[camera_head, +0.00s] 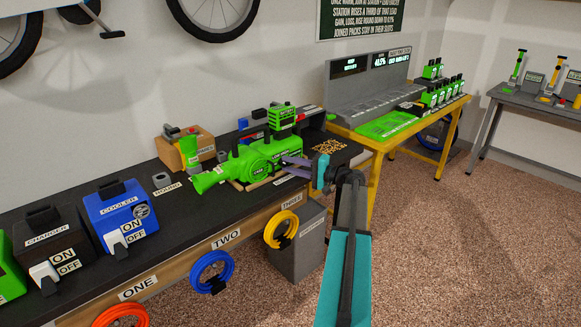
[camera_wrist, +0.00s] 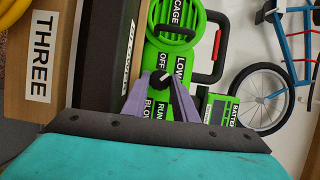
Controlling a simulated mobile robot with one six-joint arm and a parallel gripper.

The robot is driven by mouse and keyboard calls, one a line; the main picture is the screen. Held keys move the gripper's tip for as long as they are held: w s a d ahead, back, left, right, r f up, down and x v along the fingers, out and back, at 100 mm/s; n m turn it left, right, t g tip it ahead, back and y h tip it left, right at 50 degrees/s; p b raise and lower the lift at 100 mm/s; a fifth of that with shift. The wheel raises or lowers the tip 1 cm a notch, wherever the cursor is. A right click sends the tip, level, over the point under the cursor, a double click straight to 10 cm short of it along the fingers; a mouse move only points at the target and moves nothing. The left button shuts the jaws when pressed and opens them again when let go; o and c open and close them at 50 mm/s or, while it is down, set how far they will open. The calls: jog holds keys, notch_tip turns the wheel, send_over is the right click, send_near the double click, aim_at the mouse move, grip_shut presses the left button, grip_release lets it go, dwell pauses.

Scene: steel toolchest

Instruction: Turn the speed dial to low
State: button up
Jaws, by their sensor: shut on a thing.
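The green blower (camera_head: 262,158) lies on the dark bench in the head view. Its black speed dial (camera_wrist: 160,82) shows in the wrist view, with a white mark slanting up and right, roughly toward the LOW label (camera_wrist: 180,68). The OFF label (camera_wrist: 163,62) is just above the dial, left of LOW. My gripper (camera_wrist: 160,88) has its purple fingers closed in on both sides of the dial. In the head view my gripper (camera_head: 298,162) is at the blower's right end, where it hides the dial.
Left on the bench are a blue cooler box (camera_head: 120,212) and a charger (camera_head: 48,240). A yellow-framed table (camera_head: 372,150) is to the right. The speckled floor in front is open.

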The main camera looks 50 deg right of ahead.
jog(key=shift+d+f+m+t, duration=0.15)
jog(key=shift+m+t, duration=0.45)
jog(key=shift+m, duration=1)
jog(key=o, duration=0.8)
jog(key=shift+c, duration=0.2)
jog(key=shift+s, duration=0.2)
jog(key=b+v, duration=0.1)
jog(key=v, duration=1.2)
jog(key=shift+s, duration=0.25)
